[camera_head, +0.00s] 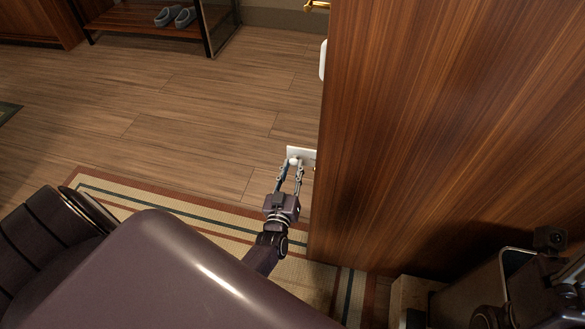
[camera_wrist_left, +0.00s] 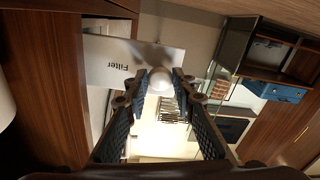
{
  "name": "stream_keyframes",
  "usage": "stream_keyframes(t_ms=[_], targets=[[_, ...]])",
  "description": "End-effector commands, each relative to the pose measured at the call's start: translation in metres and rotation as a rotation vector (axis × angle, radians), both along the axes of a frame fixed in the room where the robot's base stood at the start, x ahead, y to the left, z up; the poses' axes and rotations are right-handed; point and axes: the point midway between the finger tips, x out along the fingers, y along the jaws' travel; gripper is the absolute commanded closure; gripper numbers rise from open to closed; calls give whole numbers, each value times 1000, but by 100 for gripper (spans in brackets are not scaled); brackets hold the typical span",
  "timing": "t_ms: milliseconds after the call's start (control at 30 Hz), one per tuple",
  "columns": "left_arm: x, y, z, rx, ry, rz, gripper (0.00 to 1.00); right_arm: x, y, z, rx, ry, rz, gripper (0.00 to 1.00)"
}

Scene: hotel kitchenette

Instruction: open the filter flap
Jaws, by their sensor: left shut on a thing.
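The filter flap (camera_head: 304,153) is a small white panel that sticks out past the left edge of the tall wooden front in the head view. In the left wrist view the flap (camera_wrist_left: 115,62) carries the word "Filter" upside down. A round white knob (camera_wrist_left: 160,80) is at its edge. My left gripper (camera_head: 293,164) is shut on this knob, with one fingertip on each side of it. Dark parts at the lower right of the head view look like my right arm; its fingers cannot be made out.
The tall wooden front (camera_head: 440,130) fills the right side of the head view, close beside my left gripper. A striped rug (camera_head: 190,212) lies on the wooden floor. A low bench (camera_head: 140,22) with blue-grey shoes (camera_head: 175,16) stands at the back.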

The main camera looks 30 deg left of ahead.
Motion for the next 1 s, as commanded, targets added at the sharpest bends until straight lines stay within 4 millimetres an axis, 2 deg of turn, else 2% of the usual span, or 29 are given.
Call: stream_keyframes(t_ms=[33,67,233,567,1000], targets=[[1,1,2,-1,-4,1,100,0,0,0,0,0,0,60],[1,1,2,-1,-4,1,75,0,0,0,0,0,0,60],[1,1,1,-1,-3,1,58,0,0,0,-1,0,0,60],[-4,-1,0,-1,-1,-1,58,1,-1,2,8,-3,-4,60],[-64,-23,0,-1,-1,0,58,0,-1,1,5,-2,-1,60]])
